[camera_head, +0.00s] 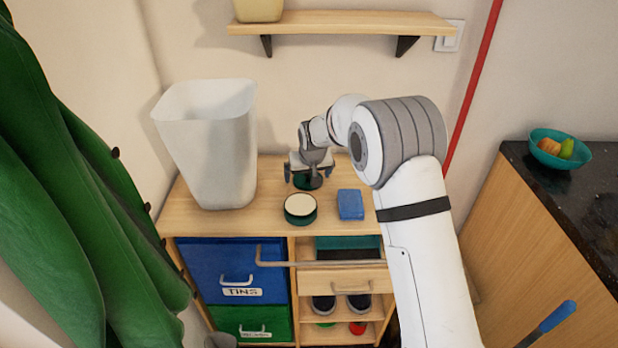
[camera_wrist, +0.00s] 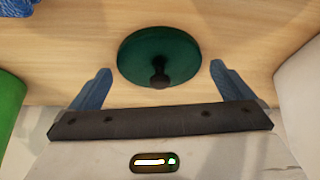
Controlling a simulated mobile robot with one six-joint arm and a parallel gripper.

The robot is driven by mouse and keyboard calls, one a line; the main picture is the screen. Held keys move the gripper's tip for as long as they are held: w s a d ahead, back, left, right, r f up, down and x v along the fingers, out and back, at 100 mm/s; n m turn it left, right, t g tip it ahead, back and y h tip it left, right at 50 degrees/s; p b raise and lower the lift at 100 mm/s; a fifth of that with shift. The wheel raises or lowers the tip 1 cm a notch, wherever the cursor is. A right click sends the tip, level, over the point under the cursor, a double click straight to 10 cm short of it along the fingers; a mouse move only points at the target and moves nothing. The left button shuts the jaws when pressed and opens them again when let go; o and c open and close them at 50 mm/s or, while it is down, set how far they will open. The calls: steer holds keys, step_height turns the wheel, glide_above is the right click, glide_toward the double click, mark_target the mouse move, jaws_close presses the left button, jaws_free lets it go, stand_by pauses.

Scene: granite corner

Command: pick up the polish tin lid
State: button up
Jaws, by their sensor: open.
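The polish tin lid is a dark green disc with a dark knob. In the wrist view the lid (camera_wrist: 160,52) lies on the wooden top, ahead of and between my fingers. In the head view the lid (camera_head: 301,183) is partly hidden by my gripper. My gripper (camera_head: 309,177) points down over it at the back of the cabinet top. In the wrist view my gripper (camera_wrist: 160,70) is open, with one finger at each side of the lid and visible gaps. The open tin (camera_head: 300,208), green with a cream top, stands just in front.
A blue sponge-like block (camera_head: 350,204) lies right of the tin. A tall pale bin (camera_head: 209,150) stands on the left of the wooden cabinet top (camera_head: 250,222). A shelf (camera_head: 340,23) hangs above. A dark counter with a teal bowl (camera_head: 557,152) is at right.

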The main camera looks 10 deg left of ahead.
steer(key=c, duration=0.9)
steer(key=shift+o, duration=0.2)
